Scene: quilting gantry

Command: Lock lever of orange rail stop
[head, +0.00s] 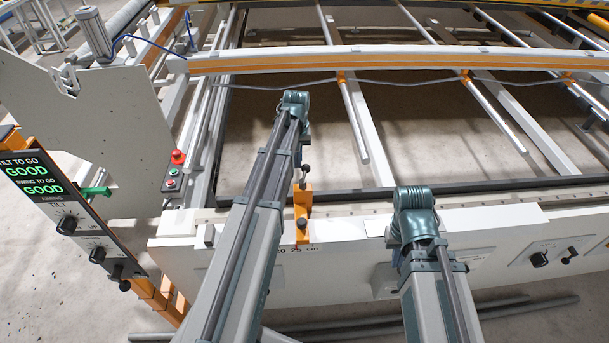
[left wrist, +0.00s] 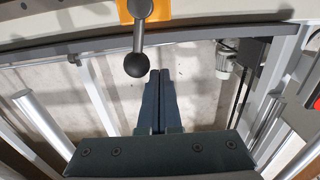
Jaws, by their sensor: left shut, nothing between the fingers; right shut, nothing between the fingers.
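The orange rail stop (head: 302,206) sits on the pale front rail (head: 345,224), just right of my left arm. Its grey lever with a dark ball knob (head: 306,168) stands up at its far side. In the left wrist view, part of the orange stop (left wrist: 126,12) shows at the top edge, and the lever's black ball (left wrist: 137,65) hangs below it. My left gripper (left wrist: 159,72) is shut and empty, its fingertips just right of the ball in that view; I cannot tell whether they touch it. My right gripper's fingers are hidden in both views.
A control box (head: 174,172) with red and green buttons stands left of my left arm. A dark bar (head: 349,190) runs behind the front rail. A tilt panel (head: 60,210) stands at far left. The frame's inside has open floor between rods.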

